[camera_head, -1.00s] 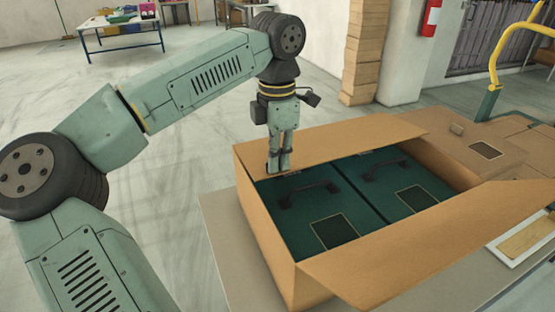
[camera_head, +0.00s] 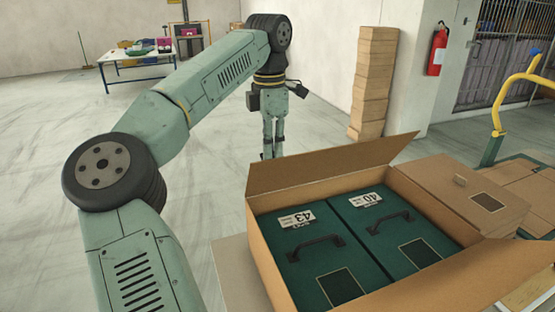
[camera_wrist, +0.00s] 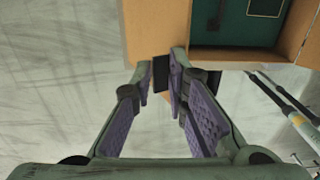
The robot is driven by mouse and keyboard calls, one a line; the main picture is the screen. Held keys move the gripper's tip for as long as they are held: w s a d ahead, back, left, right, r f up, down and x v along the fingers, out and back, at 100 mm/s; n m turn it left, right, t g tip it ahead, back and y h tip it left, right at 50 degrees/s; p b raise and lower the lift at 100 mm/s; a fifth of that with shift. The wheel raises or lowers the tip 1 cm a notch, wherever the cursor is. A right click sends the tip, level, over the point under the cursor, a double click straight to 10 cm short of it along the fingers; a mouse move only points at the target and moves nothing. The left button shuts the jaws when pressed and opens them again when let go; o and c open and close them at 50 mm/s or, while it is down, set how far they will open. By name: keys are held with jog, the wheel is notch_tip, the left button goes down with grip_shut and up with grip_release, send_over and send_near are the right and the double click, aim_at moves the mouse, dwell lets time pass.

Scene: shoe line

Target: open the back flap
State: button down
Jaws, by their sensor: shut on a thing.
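The open brown carton (camera_head: 255,245) stands on a table, and its back flap (camera_head: 325,165) is raised and leans up along the far edge. In the wrist view the flap (camera_wrist: 155,25) lies at the top, left of the carton's inside. My gripper (camera_head: 272,155) is at the flap's far side, near its left end; the tips sit by the flap's upper edge. In the wrist view my gripper (camera_wrist: 162,78) has its fingertips at the flap's end, shut on it, though the exact contact is hard to see.
Two green shoe boxes with labels 43 (camera_head: 297,217) and 40 (camera_head: 366,199) and black handles lie in the carton. The front flap (camera_head: 440,285) spreads outward. A closed carton (camera_head: 465,190) stands at right, and a stack of cartons (camera_head: 375,80) behind. Floor behind is free.

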jog(key=w+a+f, duration=0.1)
jog(key=w+a, duration=0.3)
jog(key=w, duration=0.5)
jog(key=shift+f, duration=0.3)
jog(key=c, duration=1.8)
grip_release()
jog(key=shift+w+f, duration=0.25)
jog(key=shift+w, duration=0.1)
